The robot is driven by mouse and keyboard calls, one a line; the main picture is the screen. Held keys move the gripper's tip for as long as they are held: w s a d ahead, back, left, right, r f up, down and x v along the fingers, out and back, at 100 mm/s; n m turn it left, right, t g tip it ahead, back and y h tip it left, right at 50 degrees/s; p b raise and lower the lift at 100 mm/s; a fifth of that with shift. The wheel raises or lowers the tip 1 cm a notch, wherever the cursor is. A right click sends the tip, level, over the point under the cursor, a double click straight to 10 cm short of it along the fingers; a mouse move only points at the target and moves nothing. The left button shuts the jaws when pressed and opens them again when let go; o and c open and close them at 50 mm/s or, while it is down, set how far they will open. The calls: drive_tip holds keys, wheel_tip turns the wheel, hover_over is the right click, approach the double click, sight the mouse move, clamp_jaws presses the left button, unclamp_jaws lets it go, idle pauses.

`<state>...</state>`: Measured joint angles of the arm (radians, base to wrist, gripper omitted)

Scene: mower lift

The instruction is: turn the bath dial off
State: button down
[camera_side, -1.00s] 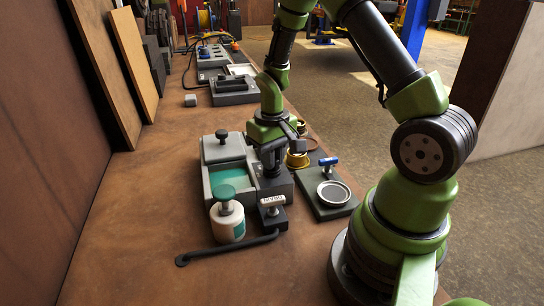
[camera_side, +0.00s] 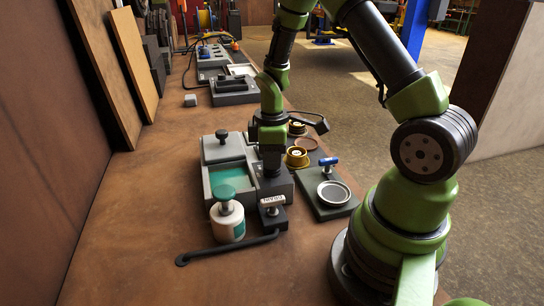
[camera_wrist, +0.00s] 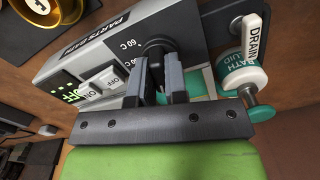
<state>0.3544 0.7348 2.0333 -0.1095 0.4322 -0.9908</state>
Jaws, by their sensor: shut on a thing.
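The parts bath is a grey box (camera_side: 207,186) with teal fluid in it, just left of my gripper in the side view. Its grey panel in the wrist view (camera_wrist: 115,62) has "60 C" marks, ON and OFF buttons (camera_wrist: 103,80) and lit green signs. The dark bath dial (camera_wrist: 156,50) sits on this panel, partly hidden by the fingers. My gripper (camera_wrist: 160,72) points down over the panel and is shut on the dial, one finger on each side. In the side view my gripper (camera_side: 271,165) hides the dial.
A white bath fluid bottle with a teal cap (camera_side: 228,217) and a drain valve (camera_side: 272,212) stand close in front. A plate with a blue handle and round dish (camera_side: 333,194) lies to the right. Brass cups (camera_side: 297,157) stand behind it. The bench at left is clear.

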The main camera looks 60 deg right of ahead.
drive_tip(key=shift+n, duration=1.6)
drive_tip(key=c, duration=1.1)
unclamp_jaws()
drive_tip(key=shift+c, duration=0.2)
wheel_tip(320, 180, up, 9)
drive_tip(key=shift+r, duration=0.5)
